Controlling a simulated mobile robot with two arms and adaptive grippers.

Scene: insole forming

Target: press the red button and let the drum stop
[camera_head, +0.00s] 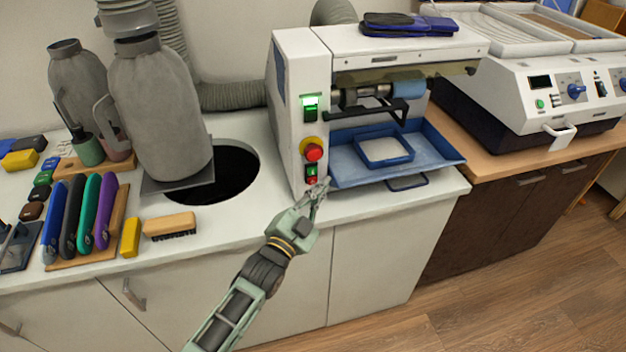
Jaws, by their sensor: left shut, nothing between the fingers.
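The white grinding machine (298,85) stands on the counter. On its front panel are a large red button (314,152) on a yellow base, a green button (311,169) below it and a small red button (311,181) lowest. My right gripper is not in view.
A blue tray (440,160) juts out right of my left gripper. Left are a brush (170,226), several coloured tools and a grey bag (165,115) by a round dark hole (235,168). A second white machine (510,95) stands on the wooden counter to the right.

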